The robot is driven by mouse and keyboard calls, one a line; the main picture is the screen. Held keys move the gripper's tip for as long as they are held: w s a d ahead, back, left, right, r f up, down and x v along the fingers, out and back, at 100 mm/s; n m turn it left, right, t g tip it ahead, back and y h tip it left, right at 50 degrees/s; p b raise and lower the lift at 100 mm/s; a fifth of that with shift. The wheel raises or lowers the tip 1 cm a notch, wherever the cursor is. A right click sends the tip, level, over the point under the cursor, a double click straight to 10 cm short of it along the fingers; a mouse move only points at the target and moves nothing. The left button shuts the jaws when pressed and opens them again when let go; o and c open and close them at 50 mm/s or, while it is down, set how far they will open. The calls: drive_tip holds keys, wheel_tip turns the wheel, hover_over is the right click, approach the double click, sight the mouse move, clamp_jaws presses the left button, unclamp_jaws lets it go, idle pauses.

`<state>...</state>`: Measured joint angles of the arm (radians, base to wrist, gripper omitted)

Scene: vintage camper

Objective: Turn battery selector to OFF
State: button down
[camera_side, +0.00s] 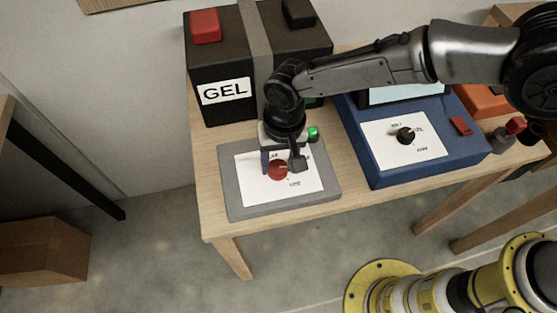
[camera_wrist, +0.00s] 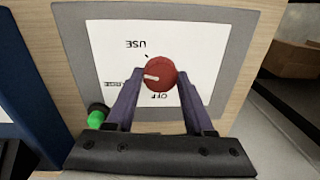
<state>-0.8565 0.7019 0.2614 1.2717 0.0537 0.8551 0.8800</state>
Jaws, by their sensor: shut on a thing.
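The battery selector is a red round knob (camera_side: 277,171) on a white label plate of a grey panel (camera_side: 240,207). In the wrist view the knob (camera_wrist: 161,73) has a white pointer line aimed left, roughly at the partly hidden label ending in "ARGE" (camera_wrist: 117,84). The "OFF" label (camera_wrist: 158,96) lies below the knob in that view, and the "USE" label (camera_wrist: 136,43) lies above it, upside down. My gripper (camera_wrist: 160,80) has its two purple fingers on either side of the knob, shut on it. In the side view my gripper (camera_side: 282,163) hides part of the plate.
A black battery marked "GEL" (camera_side: 225,91) stands behind the panel. A blue unit (camera_side: 375,167) with a black knob (camera_side: 405,135) stands to the right. A green button (camera_side: 313,133) is close beside my gripper. The wooden table (camera_side: 215,212) has a narrow bare strip at the left.

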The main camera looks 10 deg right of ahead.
sight(275, 163)
drive_tip(key=n, duration=0.5)
drive_tip(key=shift+w+n, duration=0.1)
drive_tip(key=shift+n, duration=0.2)
drive_tip(key=n, duration=0.5)
drive_tip(key=shift+a+r+g, duration=0.1)
drive_tip(key=shift+g, duration=0.2)
drive_tip(key=n, duration=0.5)
drive_tip(key=shift+n+h, duration=0.3)
drive_tip(key=shift+n, duration=0.1)
drive_tip(key=shift+a+n, duration=0.1)
drive_tip(key=shift+n, duration=2.1)
drive_tip(key=shift+c, duration=1.4)
unclamp_jaws()
wheel_tip(275, 163, up, 14)
drive_tip(key=shift+w, duration=0.45)
